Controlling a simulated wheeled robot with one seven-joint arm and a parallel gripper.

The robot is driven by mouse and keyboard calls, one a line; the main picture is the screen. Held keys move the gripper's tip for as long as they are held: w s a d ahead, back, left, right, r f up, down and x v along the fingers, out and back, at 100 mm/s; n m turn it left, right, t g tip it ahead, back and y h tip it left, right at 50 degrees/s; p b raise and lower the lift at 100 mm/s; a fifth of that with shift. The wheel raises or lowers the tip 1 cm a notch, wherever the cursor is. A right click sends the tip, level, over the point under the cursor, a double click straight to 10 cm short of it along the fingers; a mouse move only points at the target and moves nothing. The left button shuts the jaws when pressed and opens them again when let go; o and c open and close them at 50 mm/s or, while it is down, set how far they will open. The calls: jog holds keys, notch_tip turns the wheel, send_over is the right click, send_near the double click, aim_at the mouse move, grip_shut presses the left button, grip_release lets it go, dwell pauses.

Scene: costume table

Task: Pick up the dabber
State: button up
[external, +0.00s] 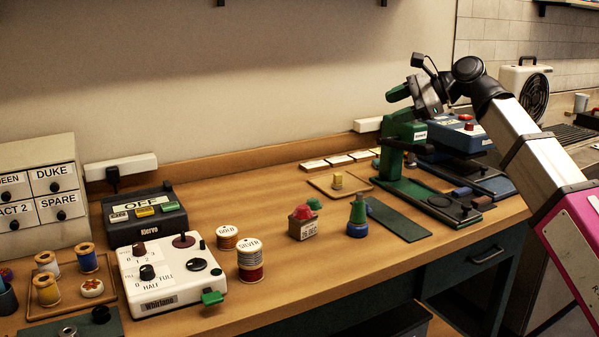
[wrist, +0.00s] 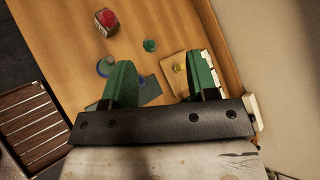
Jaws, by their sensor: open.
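No object is labelled as the dabber, and I cannot tell for certain which one it is. Candidates on the table are a blue-and-green bottle-shaped piece (external: 357,218), a red-domed block (external: 302,224), a small green piece (external: 314,204) and a yellow knobbed piece (external: 337,182) on a small wooden tray (external: 322,187). In the wrist view the red-domed block (wrist: 106,19), green piece (wrist: 150,45) and yellow piece (wrist: 178,67) lie beyond my fingers.
A green stand (external: 405,148) and a blue machine (external: 460,134) stand close below my gripper. The table's front middle is fairly clear.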

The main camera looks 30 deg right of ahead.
jog(key=w+r+m+t+h, duration=0.1)
jog(key=w+m+t+h, duration=0.3)
jog(key=w+m+h, duration=1.1)
jog(key=m+y, duration=0.4)
jog(key=m, duration=0.1)
send_near(339, 176)
jog(key=shift+w+f, duration=0.7)
jog(key=shift+w, duration=0.1)
jog(key=shift+w+f, duration=0.3)
jog(key=shift+w, duration=0.05)
jog(key=x, duration=0.5)
jog(key=shift+d+r, duration=0.1)
jog(key=shift+r+x, duration=0.2)
jog(key=shift+x, duration=1.1)
jog(key=shift+r+x, duration=0.2)
jog(key=shift+x, duration=1.1)
jog(key=shift+w+d, duration=0.1)
jog(key=shift+d, duration=0.1)
grip_shut()
